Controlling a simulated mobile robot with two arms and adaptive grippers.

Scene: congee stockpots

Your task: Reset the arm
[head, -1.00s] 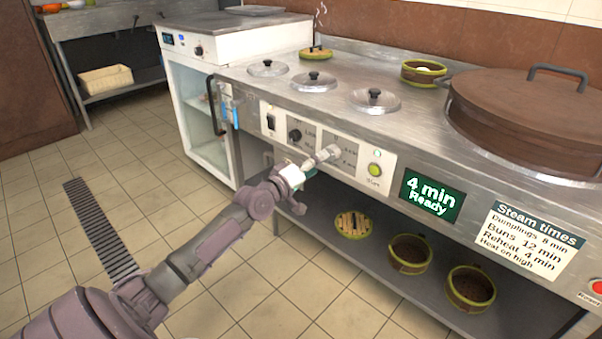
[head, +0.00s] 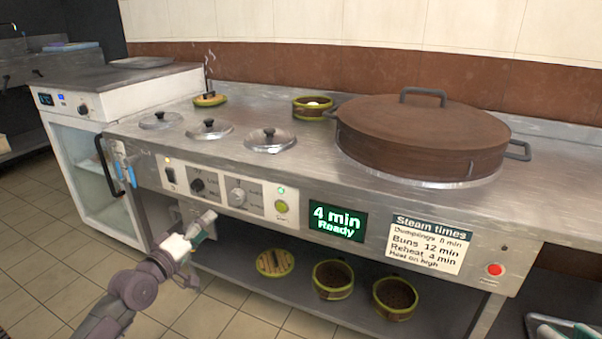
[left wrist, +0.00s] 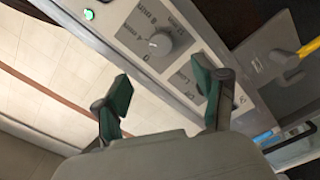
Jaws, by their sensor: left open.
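My left gripper (head: 207,222) is in front of the stove's control panel (head: 222,192), a little below the knobs and apart from them. In the left wrist view its two green-padded fingers (left wrist: 163,98) are spread with nothing between them. A knob (left wrist: 160,42) on the panel shows beyond the fingers. My left arm comes in from the lower left of the head view. My right gripper is not in either view.
The steel counter carries three lidded pots (head: 208,129), a bamboo steamer (head: 313,107) and a large brown lidded pot (head: 420,140). A green display (head: 337,221) reads "4 min Ready". Baskets (head: 333,278) stand on the shelf below. Floor (head: 40,290) is free at left.

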